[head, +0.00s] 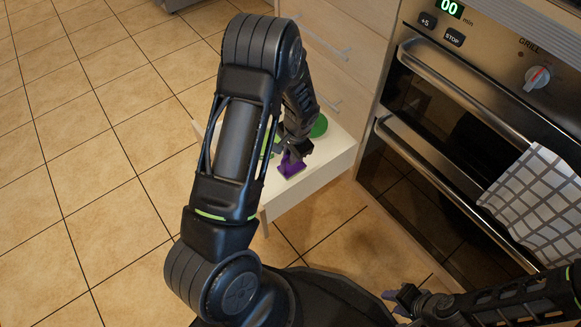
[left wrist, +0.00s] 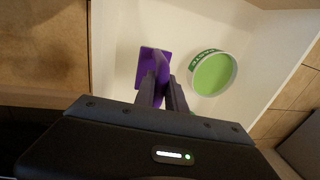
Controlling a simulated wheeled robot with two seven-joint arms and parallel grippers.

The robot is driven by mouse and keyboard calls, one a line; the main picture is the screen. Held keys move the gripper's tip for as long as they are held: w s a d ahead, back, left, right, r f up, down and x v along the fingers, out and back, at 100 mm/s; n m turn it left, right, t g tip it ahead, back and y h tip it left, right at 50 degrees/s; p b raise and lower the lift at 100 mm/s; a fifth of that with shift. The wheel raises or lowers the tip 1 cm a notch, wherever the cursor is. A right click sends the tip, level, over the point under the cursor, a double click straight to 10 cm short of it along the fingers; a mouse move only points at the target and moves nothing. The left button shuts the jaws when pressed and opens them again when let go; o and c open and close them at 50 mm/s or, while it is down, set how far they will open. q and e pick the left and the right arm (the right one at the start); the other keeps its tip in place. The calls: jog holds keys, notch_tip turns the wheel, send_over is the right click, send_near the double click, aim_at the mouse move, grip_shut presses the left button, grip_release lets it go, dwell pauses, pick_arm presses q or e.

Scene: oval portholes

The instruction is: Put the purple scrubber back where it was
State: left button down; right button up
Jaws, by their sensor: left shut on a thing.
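The purple scrubber (head: 291,165) is at the open white drawer (head: 337,150), held in my left gripper (head: 290,154). In the left wrist view the scrubber (left wrist: 152,68) has a flat purple plate with an upright part between the fingers of my left gripper (left wrist: 162,92), which is shut on it. The scrubber is over the white drawer floor (left wrist: 115,50); I cannot tell whether it touches it. My right gripper (head: 393,303) is low at the right, empty, fingers apart, away from the drawer.
Another green thing (head: 276,142) is partly hidden by my left arm. An oven (head: 450,150) with a checked towel (head: 537,205) stands at the right.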

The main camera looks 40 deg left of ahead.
aim_at(291, 167)
pick_arm(q)
jog(key=shift+f, duration=0.3)
jog(key=shift+f+b, duration=0.7)
jog(key=shift+f, duration=1.15)
jog(key=shift+f, duration=0.1)
jog(key=c, duration=1.8)
grip_release()
jog(key=shift+f, duration=0.1)
jog(key=shift+c, duration=0.2)
jog(key=o, duration=0.5)
jog(key=shift+c, duration=0.2)
jog(key=shift+r, duration=0.55)
notch_tip(291, 167, up, 11)
jog(key=d+p, duration=0.2)
jog(key=p, duration=0.3)
jog(key=shift+s, duration=0.35)
